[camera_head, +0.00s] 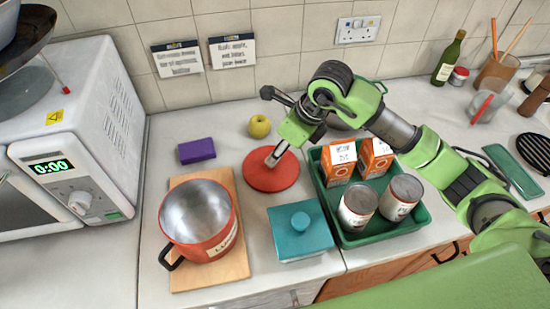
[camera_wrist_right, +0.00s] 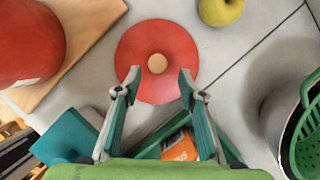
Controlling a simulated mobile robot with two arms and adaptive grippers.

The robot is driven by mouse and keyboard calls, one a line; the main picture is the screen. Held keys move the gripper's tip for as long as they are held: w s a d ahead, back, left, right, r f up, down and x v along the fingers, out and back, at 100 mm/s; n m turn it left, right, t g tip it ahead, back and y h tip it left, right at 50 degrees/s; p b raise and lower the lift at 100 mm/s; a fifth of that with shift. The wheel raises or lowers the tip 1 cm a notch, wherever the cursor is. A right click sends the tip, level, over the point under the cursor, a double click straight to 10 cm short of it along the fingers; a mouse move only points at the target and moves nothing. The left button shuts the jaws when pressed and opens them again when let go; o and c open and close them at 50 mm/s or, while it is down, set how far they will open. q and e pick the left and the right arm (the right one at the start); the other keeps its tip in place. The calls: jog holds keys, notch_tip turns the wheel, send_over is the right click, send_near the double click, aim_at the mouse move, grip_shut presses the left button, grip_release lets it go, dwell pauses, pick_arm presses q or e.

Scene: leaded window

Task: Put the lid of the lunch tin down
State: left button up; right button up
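A red pot (camera_head: 197,222) with a black handle and a partly readable label stands open on a wooden board. I take it for the lunch tin, but cannot be sure. A red round lid (camera_head: 257,177) lies flat on the counter behind and right of the pot. In the right wrist view, the lid (camera_wrist_right: 157,35) shows a pale round knob (camera_wrist_right: 157,63) at its centre. My right gripper (camera_head: 276,156) is over the lid. In the wrist view, its fingertips (camera_wrist_right: 160,78) are apart with nothing held between them, near the knob. My left gripper is not in view.
A teal box (camera_head: 312,245) with a knobbed top stands in front of the lid. A green tray (camera_head: 359,240) with cans and cartons is at its right. A yellow apple (camera_head: 259,126) and purple block (camera_head: 196,151) are behind. A microwave (camera_head: 90,120) stands left.

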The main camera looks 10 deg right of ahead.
jog(key=b+v, duration=0.1)
jog(key=v, duration=0.6)
jog(key=shift+s+a, duration=0.1)
